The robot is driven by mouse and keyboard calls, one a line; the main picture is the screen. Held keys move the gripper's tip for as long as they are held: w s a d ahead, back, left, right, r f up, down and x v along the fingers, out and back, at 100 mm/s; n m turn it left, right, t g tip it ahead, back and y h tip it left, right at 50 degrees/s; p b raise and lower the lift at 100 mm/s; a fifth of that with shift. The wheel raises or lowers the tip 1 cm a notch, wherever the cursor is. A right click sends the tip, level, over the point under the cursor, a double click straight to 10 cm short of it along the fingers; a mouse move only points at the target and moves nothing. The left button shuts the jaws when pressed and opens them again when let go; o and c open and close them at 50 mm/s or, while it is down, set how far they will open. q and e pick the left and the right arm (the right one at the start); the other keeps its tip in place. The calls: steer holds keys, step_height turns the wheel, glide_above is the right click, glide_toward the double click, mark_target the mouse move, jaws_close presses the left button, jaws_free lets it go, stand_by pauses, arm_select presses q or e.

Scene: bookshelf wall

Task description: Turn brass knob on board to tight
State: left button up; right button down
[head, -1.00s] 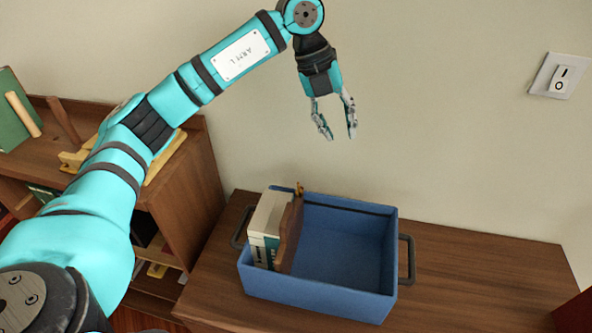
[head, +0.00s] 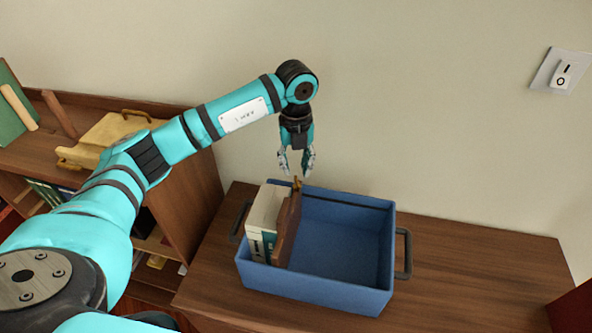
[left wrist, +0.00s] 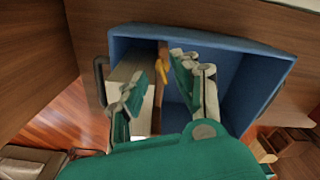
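The brass knob (head: 297,184) stands on the top edge of a brown wooden board (head: 288,228). The board stands on edge inside a blue box (head: 345,290), toward its left side. In the left wrist view the knob (left wrist: 162,66) shows as a small yellow piece on the board (left wrist: 158,98). My left gripper (head: 296,170) points down, just above the knob. Its fingers are open, and in the left wrist view the gripper (left wrist: 160,92) has them to either side of the board line, with nothing held. I cannot tell the exact height gap. My right gripper is not in view.
A cream book (head: 262,212) stands beside the board in the box. The box, with dark side handles (head: 404,254), sits on a brown wooden cabinet (head: 470,270). A bookshelf is at left. A light switch (head: 562,73) is on the wall. The box's right part is empty.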

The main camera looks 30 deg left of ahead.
mark_target(296, 177)
arm_select(q)
steer(key=shift+f+p, duration=0.35)
steer(key=shift+f, duration=1.6)
jaws_close()
